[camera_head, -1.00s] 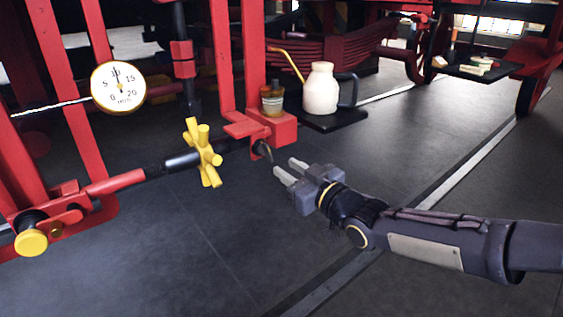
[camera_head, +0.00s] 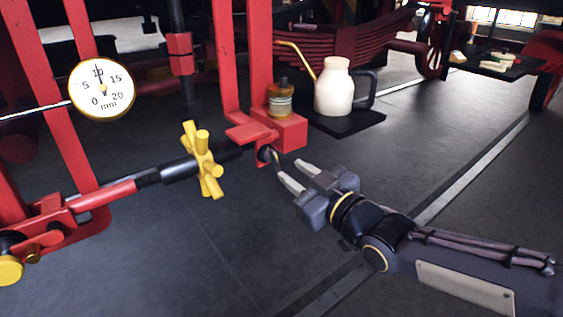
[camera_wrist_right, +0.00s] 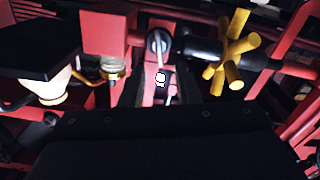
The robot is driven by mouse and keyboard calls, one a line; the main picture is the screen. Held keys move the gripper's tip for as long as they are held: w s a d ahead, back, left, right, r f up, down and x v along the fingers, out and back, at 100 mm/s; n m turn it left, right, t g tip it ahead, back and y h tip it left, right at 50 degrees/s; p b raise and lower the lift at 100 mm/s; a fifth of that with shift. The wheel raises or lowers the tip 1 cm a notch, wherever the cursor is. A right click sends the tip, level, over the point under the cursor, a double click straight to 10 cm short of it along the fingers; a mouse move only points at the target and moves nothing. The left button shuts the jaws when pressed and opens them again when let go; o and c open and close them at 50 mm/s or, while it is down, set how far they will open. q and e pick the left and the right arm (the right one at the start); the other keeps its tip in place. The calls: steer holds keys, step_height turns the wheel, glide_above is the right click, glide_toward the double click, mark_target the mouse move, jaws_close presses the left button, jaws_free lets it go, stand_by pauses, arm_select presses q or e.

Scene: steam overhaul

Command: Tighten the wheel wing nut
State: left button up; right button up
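The yellow multi-armed wheel wing nut (camera_head: 203,161) sits on a black and red rod (camera_head: 110,195) left of centre in the head view. In the right wrist view the yellow wheel (camera_wrist_right: 233,52) is at the upper right. My right gripper (camera_head: 287,170) is open and empty, to the right of the wheel and apart from it. Its fingers point at a small metal fitting (camera_head: 271,155) under a red bracket, which also shows in the right wrist view (camera_wrist_right: 158,42). I cannot tell whether they touch it. My left gripper is not in view.
A round white dial in mm (camera_head: 102,89) hangs at the left, its needle near 10. A small jar (camera_head: 280,98) stands on a red block (camera_head: 285,133). A cream oil can (camera_head: 334,88) stands on a black mat (camera_head: 353,122). Open floor lies below the wheel.

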mark_target(277, 160)
steer(key=x, duration=0.5)
steer(key=shift+w+b, duration=0.1)
steer(key=shift+b, duration=0.2)
jaws_close()
